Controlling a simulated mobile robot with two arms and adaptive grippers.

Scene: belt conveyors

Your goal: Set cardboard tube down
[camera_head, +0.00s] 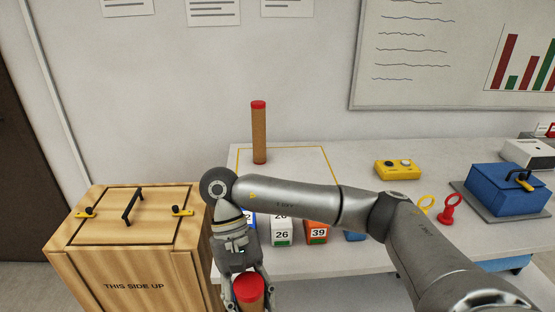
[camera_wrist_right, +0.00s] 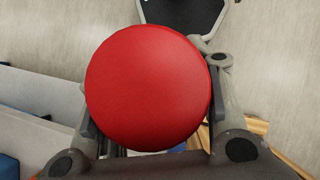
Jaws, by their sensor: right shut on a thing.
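My right gripper (camera_head: 249,285) is shut on a cardboard tube (camera_head: 249,296) with a red cap, at the bottom edge of the head view. In the right wrist view the red cap (camera_wrist_right: 148,88) fills the middle, between the two fingers of the right gripper (camera_wrist_right: 150,140). The tube is held upright in front of the table, and its lower end is out of view. A second cardboard tube (camera_head: 259,135) with a red cap stands upright on the table (camera_head: 315,262), at the back, inside a yellow-outlined area (camera_head: 290,160). My left gripper is not in view.
A wooden crate (camera_head: 150,245) stands left of the table. Numbered boxes (camera_head: 281,234) stand behind my right arm. A yellow control box (camera_head: 397,169), red and yellow ring-handled items (camera_head: 449,210) and a blue case (camera_head: 505,190) are to the right. The outlined area right of the standing tube looks clear.

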